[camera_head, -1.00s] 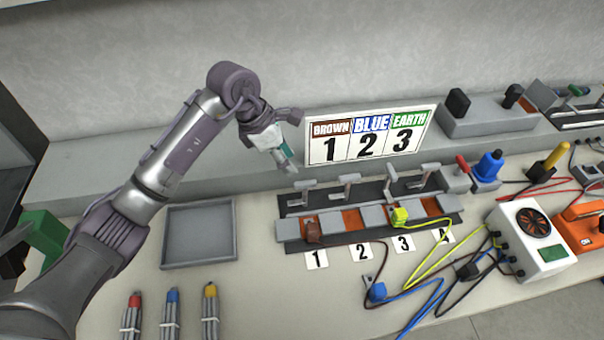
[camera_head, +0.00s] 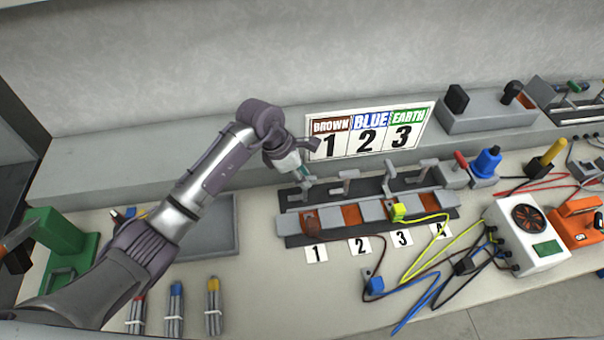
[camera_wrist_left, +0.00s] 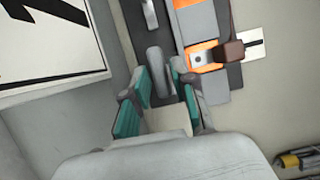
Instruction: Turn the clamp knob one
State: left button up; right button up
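Clamp knob one (camera_head: 304,187) is a grey T-shaped handle at the left end of the row on the terminal block (camera_head: 355,240). In the left wrist view a grey rounded bar, the knob (camera_wrist_left: 157,70), lies just ahead of and between the fingertips. My left gripper (camera_head: 301,172) is right at the knob from above; it also shows in the left wrist view (camera_wrist_left: 160,90) with its two teal pads apart. I cannot tell whether a pad touches the knob. The brown plug (camera_head: 310,224) sits at position 1; it also shows in the left wrist view (camera_wrist_left: 229,54). My right gripper is out of view.
More grey clamp knobs (camera_head: 345,177) stand to the right. A number board (camera_head: 368,134) stands close behind the block. A yellow-green plug (camera_head: 398,210) sits at position 3, and a blue plug (camera_head: 375,286) lies loose in front. A grey tray (camera_head: 232,235) is left.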

pick_arm(q)
grip_shut()
jog(key=shift+n, duration=0.4)
jog(key=n, duration=0.1)
jog(key=n+t, duration=0.1)
jog(key=n, duration=0.1)
jog(key=shift+s+n+t+y+b, duration=0.15)
jog(key=shift+n+t+y+b, duration=0.15)
jog(key=shift+y+b, duration=0.1)
jog(key=n+t+b, duration=0.1)
jog(key=n, duration=0.2)
jog(key=shift+d+n+y, duration=0.15)
jog(key=shift+n+y, duration=0.15)
jog(key=shift+y, duration=0.1)
jog(key=n+y+b, duration=0.1)
jog(key=n, duration=0.1)
jog(key=n+t+y+b, duration=0.1)
jog(key=n+b, duration=0.1)
jog(key=n, duration=0.1)
jog(key=shift+s+d+f, duration=0.1)
jog(key=shift+s+d, duration=0.05)
jog(key=shift+d, duration=0.05)
jog(key=shift+d+n+y+b, duration=0.1)
jog(key=shift+n+y+b, duration=0.45)
jog(key=shift+n, duration=0.7)
jog(key=shift+d+n+y+b, duration=0.1)
jog(key=shift+n+y+b, duration=0.15)
jog(key=shift+n+b, duration=0.75)
jog(key=shift+a+n, duration=0.1)
jog(key=shift+n, duration=0.25)
